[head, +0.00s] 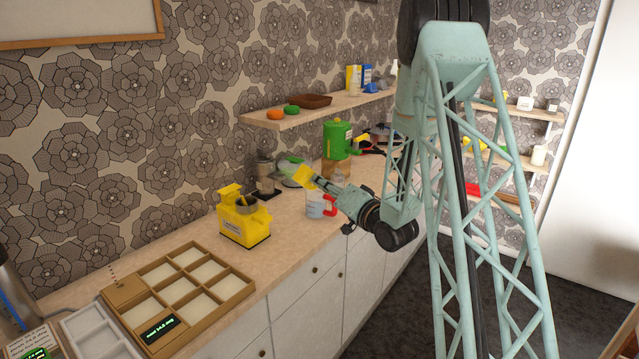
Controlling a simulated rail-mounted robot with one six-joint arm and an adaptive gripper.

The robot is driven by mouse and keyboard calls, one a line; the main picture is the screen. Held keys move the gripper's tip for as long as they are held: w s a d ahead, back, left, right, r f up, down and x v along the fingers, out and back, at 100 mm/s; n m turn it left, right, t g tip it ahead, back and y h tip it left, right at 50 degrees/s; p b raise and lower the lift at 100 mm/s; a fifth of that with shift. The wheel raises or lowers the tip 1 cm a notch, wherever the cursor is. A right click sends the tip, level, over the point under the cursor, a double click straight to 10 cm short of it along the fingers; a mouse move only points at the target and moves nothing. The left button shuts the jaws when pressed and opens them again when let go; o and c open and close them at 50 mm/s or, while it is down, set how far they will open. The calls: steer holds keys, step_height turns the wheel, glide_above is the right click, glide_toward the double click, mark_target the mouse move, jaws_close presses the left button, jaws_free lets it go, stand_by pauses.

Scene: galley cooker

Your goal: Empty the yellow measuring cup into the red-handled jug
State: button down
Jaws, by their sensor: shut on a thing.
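The yellow measuring cup (303,175) is at the tip of my gripper (317,182), which is shut on it. The cup is small in the view and looks tilted; its inside and contents cannot be made out. The jug (315,208) is a clear or whitish vessel with a red handle at its right side. It stands on the counter just below the cup and gripper. The gripper partly covers the jug's upper part, so I cannot tell how the cup lines up with its mouth.
A yellow appliance (243,222) stands left of the jug. A green-topped dispenser (337,142) and a dark canister (264,178) stand behind. A wall shelf (300,116) overhangs the counter. A wooden compartment tray (236,287) lies front left. Bare counter (283,240) lies between the appliance and the jug.

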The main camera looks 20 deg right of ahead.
steer(key=shift+d+f+m+p, duration=0.15)
steer(key=shift+m+p, duration=0.2)
steer(key=shift+m, duration=0.55)
steer(key=shift+d+f+m+p, duration=0.1)
steer(key=shift+m+p, duration=0.25)
steer(key=shift+m, duration=0.55)
stand_by(0.4)
steer(key=shift+w+d+f+m+p, duration=0.1)
steer(key=shift+d+f+m+p, duration=0.1)
steer(key=shift+m, duration=0.55)
steer(key=shift+s+d+f+m+p, duration=0.1)
steer(key=shift+f+m+p, duration=0.1)
steer(key=shift+m, duration=0.6)
steer(key=shift+w+d+f+m+p, duration=0.1)
steer(key=shift+d+f+m+p, duration=0.1)
steer(key=shift+m, duration=0.55)
stand_by(2.2)
steer(key=shift+a+r+n+b, duration=0.3)
steer(key=shift+n+b, duration=0.7)
steer(key=shift+b, duration=0.15)
